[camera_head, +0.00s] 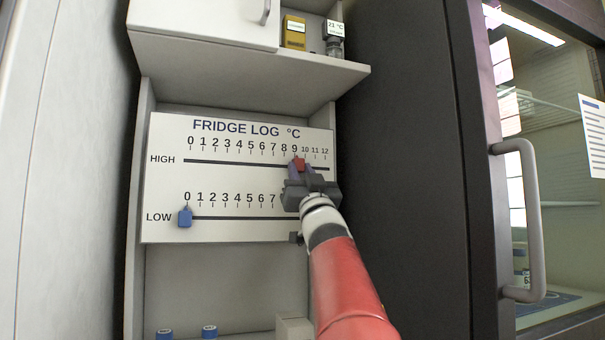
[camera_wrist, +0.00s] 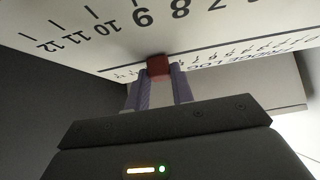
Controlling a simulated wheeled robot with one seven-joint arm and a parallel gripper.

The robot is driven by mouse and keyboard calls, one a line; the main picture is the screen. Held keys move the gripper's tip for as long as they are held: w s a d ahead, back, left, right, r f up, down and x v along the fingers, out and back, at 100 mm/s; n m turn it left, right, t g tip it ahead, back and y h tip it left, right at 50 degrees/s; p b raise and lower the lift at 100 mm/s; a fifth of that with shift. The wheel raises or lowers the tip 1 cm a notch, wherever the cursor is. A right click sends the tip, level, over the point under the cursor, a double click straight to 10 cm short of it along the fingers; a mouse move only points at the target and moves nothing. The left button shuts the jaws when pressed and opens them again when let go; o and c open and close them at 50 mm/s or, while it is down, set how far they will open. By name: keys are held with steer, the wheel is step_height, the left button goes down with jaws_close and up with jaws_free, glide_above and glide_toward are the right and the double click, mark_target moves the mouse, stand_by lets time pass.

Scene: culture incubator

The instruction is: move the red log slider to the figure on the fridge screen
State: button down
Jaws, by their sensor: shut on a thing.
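The white fridge log board (camera_head: 160,190) has a HIGH scale above and a LOW scale below, each numbered from 0. The red slider (camera_head: 299,164) sits on the HIGH track, at about 9 or just past it. It also shows in the wrist view (camera_wrist: 158,66), near the 9. My gripper (camera_head: 299,171) is shut on the red slider; its two purple fingers lie on either side of it in the wrist view (camera_wrist: 161,85). The blue slider (camera_head: 185,217) is at 0 on the LOW track. My gripper hides the right part of the LOW scale. The fridge screen is not legible in these frames.
A shelf above holds a yellow box (camera_head: 294,32) and a small display reading about 21 °C (camera_head: 334,29). A dark cabinet side (camera_head: 400,130) stands right of the board. A glass door with a grey handle (camera_head: 531,220) is farther right. Blue-capped items (camera_head: 209,331) stand below.

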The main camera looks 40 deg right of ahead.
steer(key=c, duration=1.2)
jaws_free()
steer(key=b+v, duration=0.3)
steer(key=v, duration=0.5)
